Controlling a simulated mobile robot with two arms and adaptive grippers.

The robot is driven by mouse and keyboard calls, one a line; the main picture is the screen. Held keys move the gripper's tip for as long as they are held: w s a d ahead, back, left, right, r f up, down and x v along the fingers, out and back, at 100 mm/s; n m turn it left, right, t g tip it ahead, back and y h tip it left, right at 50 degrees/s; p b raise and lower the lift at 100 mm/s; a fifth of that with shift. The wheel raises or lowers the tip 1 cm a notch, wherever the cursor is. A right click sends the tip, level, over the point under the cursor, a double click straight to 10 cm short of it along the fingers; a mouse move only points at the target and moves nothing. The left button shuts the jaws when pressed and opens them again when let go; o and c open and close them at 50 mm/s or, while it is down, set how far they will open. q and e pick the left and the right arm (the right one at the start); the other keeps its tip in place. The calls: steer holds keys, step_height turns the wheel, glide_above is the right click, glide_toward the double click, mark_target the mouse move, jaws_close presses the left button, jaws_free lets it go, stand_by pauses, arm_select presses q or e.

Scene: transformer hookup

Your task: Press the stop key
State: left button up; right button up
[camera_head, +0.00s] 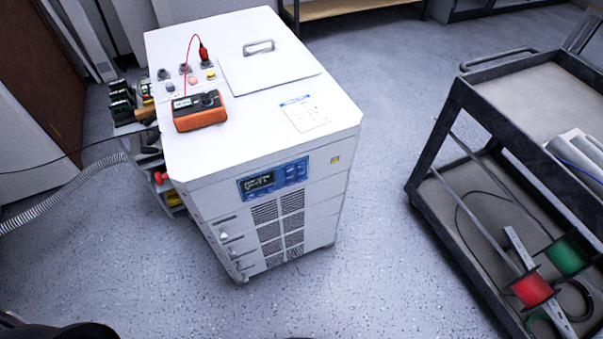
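A white cabinet (268,120) stands upright on the floor, left of the middle. Its front face carries a blue control panel (273,180) with a dark display at its left and small keys at its right. The key labels are too small to read, so I cannot tell which one is the stop key. A red knob (160,177) sticks out at the cabinet's left side. Neither of my grippers shows in the head view. A dark rounded shape at the bottom left edge is too cut off to identify.
An orange multimeter (199,111) lies on the cabinet top, with a red lead to a red plug. A lidded hatch (268,66) and a paper sheet (305,113) are beside it. A dark cart (450,112) with spools stands at right. The floor in front is clear.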

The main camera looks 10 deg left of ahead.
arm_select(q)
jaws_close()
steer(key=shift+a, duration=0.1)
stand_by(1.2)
